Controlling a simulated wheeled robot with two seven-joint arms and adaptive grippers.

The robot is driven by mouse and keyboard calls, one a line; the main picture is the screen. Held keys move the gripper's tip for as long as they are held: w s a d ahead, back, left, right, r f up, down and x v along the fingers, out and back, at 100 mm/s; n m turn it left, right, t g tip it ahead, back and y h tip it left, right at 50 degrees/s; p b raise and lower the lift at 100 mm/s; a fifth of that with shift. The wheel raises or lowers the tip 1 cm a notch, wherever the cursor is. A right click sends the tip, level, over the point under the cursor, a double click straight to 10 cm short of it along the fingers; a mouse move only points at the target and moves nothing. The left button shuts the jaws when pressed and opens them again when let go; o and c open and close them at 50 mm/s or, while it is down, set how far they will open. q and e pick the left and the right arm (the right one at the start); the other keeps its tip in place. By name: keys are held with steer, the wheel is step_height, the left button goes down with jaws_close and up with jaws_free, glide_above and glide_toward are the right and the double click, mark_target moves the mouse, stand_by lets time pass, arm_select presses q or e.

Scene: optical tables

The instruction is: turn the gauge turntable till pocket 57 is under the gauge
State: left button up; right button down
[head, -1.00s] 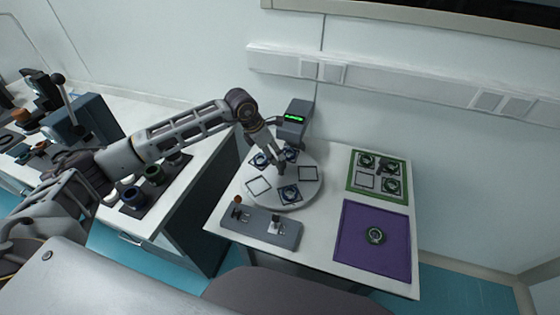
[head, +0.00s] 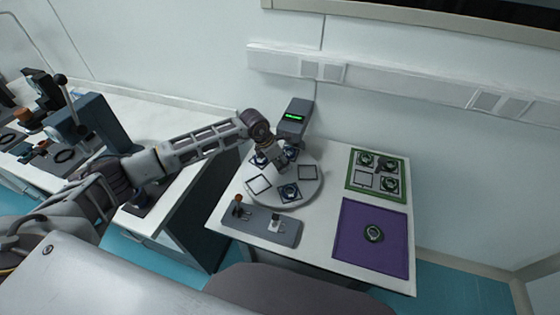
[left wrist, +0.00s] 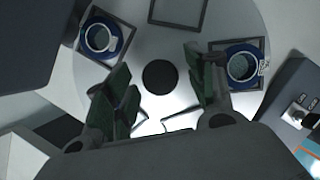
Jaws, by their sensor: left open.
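The gauge turntable (head: 312,190) is a pale round disc with square pockets around it. In the left wrist view its dark hub (left wrist: 160,75) shows between my fingers. Blue ring parts sit in several pockets, one front (head: 289,192); pockets at the left (head: 259,184) and right (head: 307,172) look empty. Pocket numbers cannot be read, so I cannot tell which is 57. The gauge (head: 294,117), a grey box with a green display, stands behind the turntable. My left gripper (head: 279,164) is open and empty above the disc, fingers (left wrist: 160,88) spread on either side of the hub. My right gripper is not in view.
A purple mat (head: 360,255) with a round part and a green-rimmed tray (head: 376,197) with parts lie to the right. Another bench with equipment stands at the left.

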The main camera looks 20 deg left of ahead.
arm_select(q)
steer(key=shift+c, duration=0.4)
jaws_close()
